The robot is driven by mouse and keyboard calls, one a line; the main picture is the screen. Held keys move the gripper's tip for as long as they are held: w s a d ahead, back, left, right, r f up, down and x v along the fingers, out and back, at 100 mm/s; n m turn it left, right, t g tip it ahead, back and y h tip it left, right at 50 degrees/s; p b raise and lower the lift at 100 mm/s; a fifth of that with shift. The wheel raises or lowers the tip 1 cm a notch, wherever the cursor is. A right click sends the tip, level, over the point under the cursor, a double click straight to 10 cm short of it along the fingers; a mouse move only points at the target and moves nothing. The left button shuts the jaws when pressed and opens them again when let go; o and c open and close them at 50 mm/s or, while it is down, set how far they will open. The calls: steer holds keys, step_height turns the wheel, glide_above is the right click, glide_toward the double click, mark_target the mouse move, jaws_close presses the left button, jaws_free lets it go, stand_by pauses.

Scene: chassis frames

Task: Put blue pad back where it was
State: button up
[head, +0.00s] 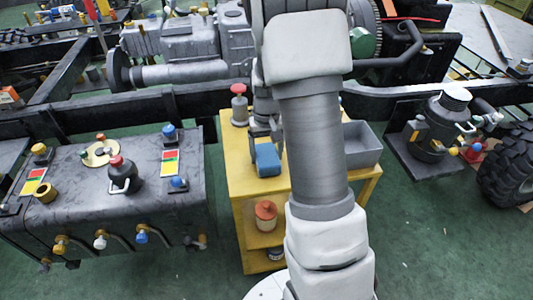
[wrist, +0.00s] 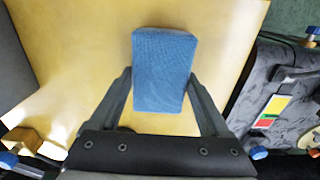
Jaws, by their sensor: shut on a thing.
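The blue pad (wrist: 163,75) is a small textured block, seen in the wrist view between the two fingers of my gripper (wrist: 161,90). My gripper is shut on it, one finger at each side. In the head view the blue pad (head: 267,160) shows at the yellow table (head: 238,170), just left of my arm, with my gripper (head: 266,135) above it. The yellow table top (wrist: 80,50) lies behind the pad in the wrist view. I cannot tell whether the pad touches the table top or is slightly above it.
A grey bin (head: 362,145) stands on the table's right side, partly behind my arm. A grey can with a red knob (head: 239,105) stands at its back left. A red-capped container (head: 265,215) is on the shelf below. A dark chassis tank (head: 110,200) stands to the left.

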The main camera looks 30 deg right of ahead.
steer(key=o, duration=1.2)
steer(key=shift+f, duration=0.15)
steer(key=shift+c, duration=0.2)
